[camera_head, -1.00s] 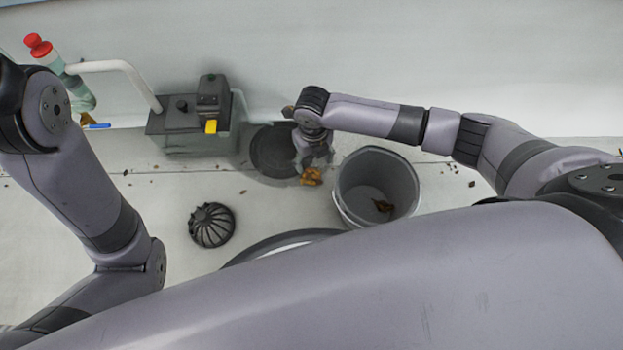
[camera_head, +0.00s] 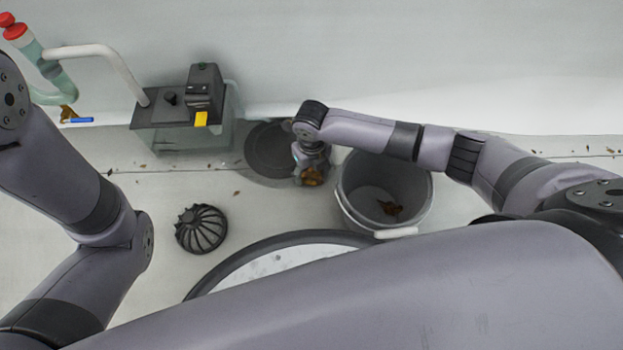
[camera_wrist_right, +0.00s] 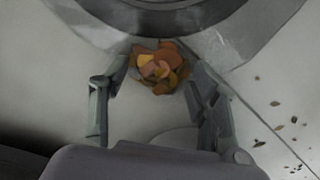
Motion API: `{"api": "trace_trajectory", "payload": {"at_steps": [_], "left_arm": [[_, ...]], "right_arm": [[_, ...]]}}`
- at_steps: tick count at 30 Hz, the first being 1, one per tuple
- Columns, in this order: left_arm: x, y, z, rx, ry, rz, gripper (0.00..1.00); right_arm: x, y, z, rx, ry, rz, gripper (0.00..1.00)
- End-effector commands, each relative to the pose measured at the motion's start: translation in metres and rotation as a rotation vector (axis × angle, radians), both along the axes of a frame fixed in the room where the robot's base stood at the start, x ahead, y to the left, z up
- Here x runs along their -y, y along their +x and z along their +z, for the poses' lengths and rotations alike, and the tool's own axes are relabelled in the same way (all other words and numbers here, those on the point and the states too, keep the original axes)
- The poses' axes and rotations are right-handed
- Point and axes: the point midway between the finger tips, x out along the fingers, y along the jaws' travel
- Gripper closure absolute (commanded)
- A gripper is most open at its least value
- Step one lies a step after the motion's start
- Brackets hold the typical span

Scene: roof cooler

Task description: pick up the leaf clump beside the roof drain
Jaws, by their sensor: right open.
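The leaf clump (camera_head: 312,176), orange and brown, lies on the pale roof by the rim of the dark round roof drain (camera_head: 268,150). In the right wrist view the clump (camera_wrist_right: 158,68) sits between the fingertips of my right gripper (camera_wrist_right: 154,80), just below the drain's grey flange (camera_wrist_right: 215,45). My right gripper (camera_head: 311,172) is open, pointing down, with one finger on each side of the clump. I cannot tell whether the fingers touch it. In the head view the gripper partly hides the clump. My left arm shows at the left, but its gripper is out of view.
A grey bucket (camera_head: 350,205) with a brown leaf inside stands just right of the gripper. A black domed strainer (camera_head: 201,229) lies at left. A pump box (camera_head: 180,140) and a bottle (camera_head: 58,80) are behind. Loose leaf bits are scattered around.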

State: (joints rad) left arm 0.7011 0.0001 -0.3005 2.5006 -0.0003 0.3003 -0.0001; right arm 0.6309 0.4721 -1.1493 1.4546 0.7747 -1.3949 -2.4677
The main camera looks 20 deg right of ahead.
Motion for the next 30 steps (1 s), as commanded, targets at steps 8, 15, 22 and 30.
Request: {"api": "trace_trajectory", "payload": {"at_steps": [8, 15, 22, 30], "left_arm": [[0.0002, 0.0001, -0.0043, 0.000, 0.000, 0.000, 0.60], [0.0001, 0.0001, -0.0043, 0.000, 0.000, 0.000, 0.60], [0.0001, 0.0002, -0.0044, -0.001, 0.000, 0.000, 0.60], [0.0001, 0.0004, -0.0043, -0.001, 0.000, 0.000, 0.60]], "right_arm": [[-0.0003, 0.0005, -0.0045, 0.002, 0.001, 0.000, 0.44], [-0.0003, 0.0004, -0.0045, 0.002, 0.001, 0.000, 0.59], [-0.0003, 0.0004, -0.0045, 0.002, 0.001, 0.000, 0.74], [-0.0003, 0.0004, -0.0045, 0.002, 0.001, 0.000, 0.83]]}}
